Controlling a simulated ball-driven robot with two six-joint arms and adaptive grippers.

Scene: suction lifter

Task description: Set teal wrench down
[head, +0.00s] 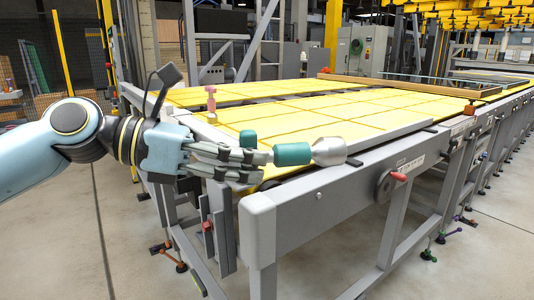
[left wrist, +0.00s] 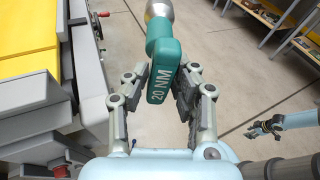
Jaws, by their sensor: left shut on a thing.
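The teal wrench (head: 292,154) has a silver rounded head pointing right in the head view. My left gripper (head: 245,165) is shut on its teal handle, part of which the fingers hide. In the left wrist view the wrench (left wrist: 163,72) lies between the two fingers of my left gripper (left wrist: 160,95), with "20 NM" on its handle. In the head view the wrench is in front of the near end of the grey-framed table (head: 330,195); I cannot tell its height above it. My right gripper (left wrist: 266,126) shows small in the left wrist view.
Yellow panels (head: 370,112) cover most of the table top. A pink-topped item (head: 211,103) stands on the table's left side. A red knob (head: 398,177) sticks out on the table's near side. A grey cabinet (head: 362,50) stands behind.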

